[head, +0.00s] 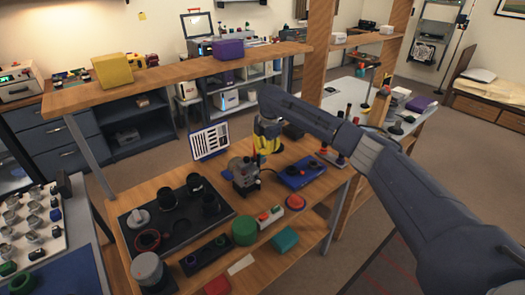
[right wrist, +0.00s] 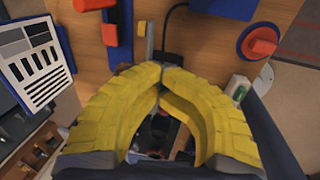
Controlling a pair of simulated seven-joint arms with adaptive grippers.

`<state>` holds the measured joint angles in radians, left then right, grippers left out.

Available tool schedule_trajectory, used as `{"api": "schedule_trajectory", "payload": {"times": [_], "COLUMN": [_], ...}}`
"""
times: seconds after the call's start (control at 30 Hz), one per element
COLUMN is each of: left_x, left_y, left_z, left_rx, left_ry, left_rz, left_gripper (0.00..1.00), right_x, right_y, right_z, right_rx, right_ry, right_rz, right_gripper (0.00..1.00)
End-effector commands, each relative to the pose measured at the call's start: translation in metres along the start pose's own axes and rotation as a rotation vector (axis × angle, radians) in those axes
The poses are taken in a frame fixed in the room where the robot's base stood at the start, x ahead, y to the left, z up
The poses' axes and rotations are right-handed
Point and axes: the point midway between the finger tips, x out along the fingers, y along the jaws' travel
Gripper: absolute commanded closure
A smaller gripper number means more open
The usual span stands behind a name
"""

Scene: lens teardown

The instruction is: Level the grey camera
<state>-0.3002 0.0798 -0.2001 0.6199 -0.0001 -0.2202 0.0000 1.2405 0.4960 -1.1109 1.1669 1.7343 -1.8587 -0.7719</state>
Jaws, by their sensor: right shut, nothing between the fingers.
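The grey camera (head: 243,174) stands on the wooden bench in the head view, with small red parts at its upper right. I cannot tell exactly how far it leans. My right gripper (head: 266,150), with yellow fingers, is just above and to the right of the camera. In the right wrist view its fingertips (right wrist: 160,70) meet with nothing held. A thin grey bar (right wrist: 150,42) shows just beyond the fingertips. Whether the fingers touch the camera cannot be told, and the fingers cover much of the close view. My left gripper is out of view.
A white test chart (head: 210,141) stands behind the camera. A blue device (head: 300,173) lies to its right. A red button (head: 295,202), a green cylinder (head: 244,231) and a dark mat (head: 178,235) with black lens parts crowd the front. A wooden shelf (head: 200,66) runs above the bench.

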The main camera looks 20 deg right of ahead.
Motion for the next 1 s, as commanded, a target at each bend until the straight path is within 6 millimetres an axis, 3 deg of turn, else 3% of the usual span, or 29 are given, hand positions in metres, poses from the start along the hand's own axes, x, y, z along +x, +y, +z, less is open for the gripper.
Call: {"api": "schedule_trajectory", "payload": {"times": [0.4, 0.77, 1.0], "left_x": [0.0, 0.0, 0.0], "left_y": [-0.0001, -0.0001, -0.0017], "left_z": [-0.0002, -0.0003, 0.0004], "left_rx": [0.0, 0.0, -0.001], "left_ry": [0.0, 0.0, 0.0], "left_rz": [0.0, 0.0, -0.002], "left_gripper": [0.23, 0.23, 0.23], "right_x": [0.0057, 0.0056, 0.0022], "right_y": [-0.0016, -0.0019, -0.0006], "right_z": [-0.0044, -0.0039, -0.0016], "right_rx": [-0.002, -0.001, 0.0], "right_ry": [0.006, 0.005, 0.002], "right_rz": [-0.005, -0.006, -0.002], "right_gripper": [1.0, 0.59, 0.59]}}
